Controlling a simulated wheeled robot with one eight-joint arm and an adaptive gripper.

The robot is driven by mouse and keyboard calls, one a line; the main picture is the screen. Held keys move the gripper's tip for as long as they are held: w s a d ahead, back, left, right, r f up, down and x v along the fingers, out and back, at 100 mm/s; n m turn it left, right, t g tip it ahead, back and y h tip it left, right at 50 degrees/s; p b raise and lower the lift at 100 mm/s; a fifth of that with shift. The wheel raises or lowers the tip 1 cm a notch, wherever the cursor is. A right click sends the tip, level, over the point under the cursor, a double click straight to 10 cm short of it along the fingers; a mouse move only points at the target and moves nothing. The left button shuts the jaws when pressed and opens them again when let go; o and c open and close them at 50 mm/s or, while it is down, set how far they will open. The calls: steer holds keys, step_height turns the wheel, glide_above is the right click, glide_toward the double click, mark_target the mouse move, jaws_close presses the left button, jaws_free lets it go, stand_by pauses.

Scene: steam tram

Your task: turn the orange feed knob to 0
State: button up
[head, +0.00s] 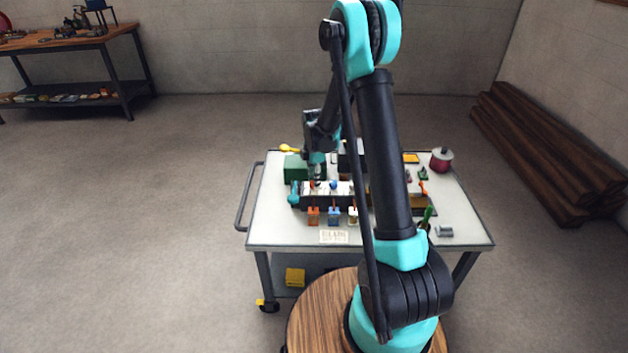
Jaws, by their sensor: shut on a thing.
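The orange feed knob (312,184) is a tiny orange spot on the pale top of a dark-fronted unit (318,201) on the white cart. My gripper (317,182) reaches down over it from above, with its fingers at the knob, and is shut on it. The fingers hide most of the knob. Its pointer and any scale or 0 mark are too small to read. A blue knob (333,184) sits just to the right of the gripper.
Orange, blue and white blocks (334,215) stand before the unit. A green box (296,168) and a teal part (294,194) are at its left. My arm hides the cart's middle right. A dark red pot (441,160) stands at the back right.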

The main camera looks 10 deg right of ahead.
steer(key=m, duration=0.7)
steer(key=shift+s, duration=0.1)
steer(key=m, duration=1.2)
steer(key=shift+a, duration=0.1)
steer(key=m, duration=0.4)
steer(key=shift+m, duration=0.3)
steer(key=m, duration=0.3)
steer(key=shift+m, duration=2.4)
